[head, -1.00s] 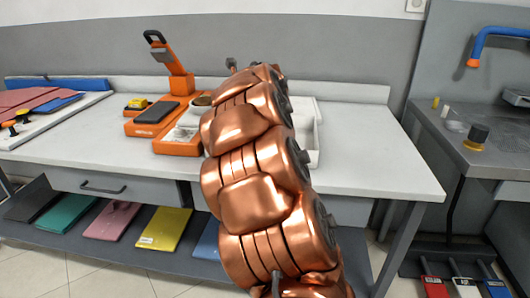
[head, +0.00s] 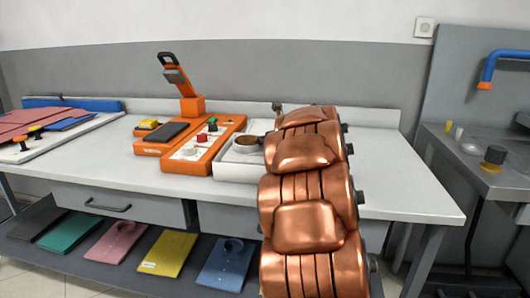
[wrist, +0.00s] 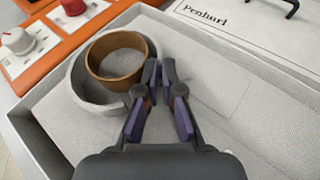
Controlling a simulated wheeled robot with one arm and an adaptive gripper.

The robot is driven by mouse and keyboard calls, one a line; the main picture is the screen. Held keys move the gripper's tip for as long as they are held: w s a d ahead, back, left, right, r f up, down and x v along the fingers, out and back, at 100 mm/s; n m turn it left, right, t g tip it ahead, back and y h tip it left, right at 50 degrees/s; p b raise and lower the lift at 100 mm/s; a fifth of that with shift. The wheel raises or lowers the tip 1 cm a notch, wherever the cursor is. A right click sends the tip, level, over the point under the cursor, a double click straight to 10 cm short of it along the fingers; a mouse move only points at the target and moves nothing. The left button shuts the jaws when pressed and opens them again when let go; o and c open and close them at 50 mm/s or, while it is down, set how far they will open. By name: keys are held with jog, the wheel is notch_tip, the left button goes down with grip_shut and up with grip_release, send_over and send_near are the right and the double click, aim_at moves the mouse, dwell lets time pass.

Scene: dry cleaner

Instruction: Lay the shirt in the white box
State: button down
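The white box (head: 226,172) stands on the table, partly hidden behind my arm in the head view; its rim (wrist: 22,140) shows at the left of the wrist view. A pale grey piece that looks like the shirt (wrist: 82,90) has a round raised collar with a brown ring (wrist: 102,72) inside it. It appears to lie flat within the box walls; I cannot clearly tell its edges from the box floor. My gripper (wrist: 161,66) is over the pale cloth, just right of the brown ring. Its fingers are close together with a narrow, seemingly empty gap.
An orange panel with knobs (head: 200,155) and an orange press (head: 180,95) stand left of the box. A label reading "Penhurl" (wrist: 205,13) lies beyond the box. Folded coloured shirts, including a yellow one (head: 167,252), lie on the shelf below. The table's right side is clear.

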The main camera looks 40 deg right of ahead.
jog(key=shift+f+b, duration=0.35)
jog(key=shift+f, duration=1.1)
jog(key=shift+f, duration=0.1)
jog(key=c, duration=1.3)
grip_release()
jog(key=v, duration=1.2)
jog(key=shift+a, duration=0.1)
